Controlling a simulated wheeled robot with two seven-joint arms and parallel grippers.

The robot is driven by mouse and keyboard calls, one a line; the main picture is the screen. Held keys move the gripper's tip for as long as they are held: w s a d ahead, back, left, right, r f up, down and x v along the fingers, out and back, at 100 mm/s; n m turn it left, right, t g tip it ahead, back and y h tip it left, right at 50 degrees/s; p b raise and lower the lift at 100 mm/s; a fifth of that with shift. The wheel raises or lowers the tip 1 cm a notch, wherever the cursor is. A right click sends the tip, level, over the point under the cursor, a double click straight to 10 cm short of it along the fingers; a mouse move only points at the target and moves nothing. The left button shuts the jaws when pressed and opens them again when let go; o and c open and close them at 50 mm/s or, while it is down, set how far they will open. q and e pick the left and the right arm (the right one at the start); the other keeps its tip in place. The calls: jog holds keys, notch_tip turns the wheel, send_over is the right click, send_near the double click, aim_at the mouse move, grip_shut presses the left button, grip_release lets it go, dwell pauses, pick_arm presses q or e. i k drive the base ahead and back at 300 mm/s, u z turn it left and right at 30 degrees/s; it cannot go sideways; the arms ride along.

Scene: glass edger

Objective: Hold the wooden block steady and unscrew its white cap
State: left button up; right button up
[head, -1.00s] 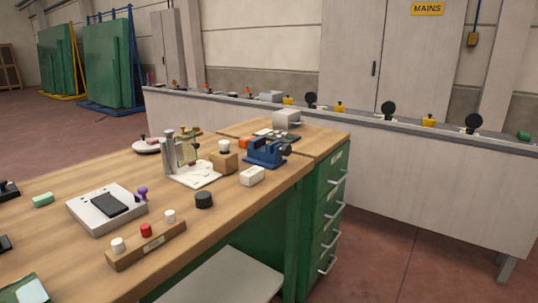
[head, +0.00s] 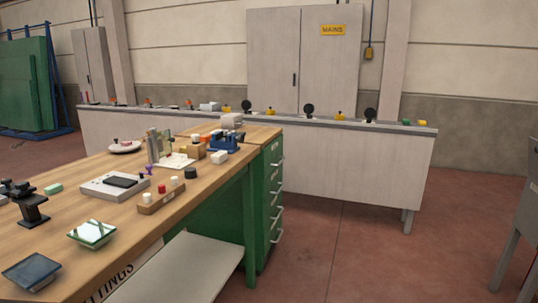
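The wooden block (head: 199,152) is small in the head view, standing on the far part of the wooden bench. Its white cap (head: 195,138) sits on top of it. The block is between a small metal post fixture and the blue vise. Neither of my grippers shows in the head view. Nothing is touching the block or the cap that I can see.
The bench (head: 120,245) holds a wooden strip (head: 162,203) with red and white caps, a grey device (head: 104,187), a black stand (head: 33,210) and glass pieces (head: 91,233). The blue vise (head: 224,144) is beside the block. Open floor (head: 350,250) lies to the right.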

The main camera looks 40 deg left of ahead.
aim_at(196, 150)
jog(key=i, duration=1.4)
jog(key=u, duration=1.25)
jog(key=i, duration=1.35)
jog(key=u, duration=1.45)
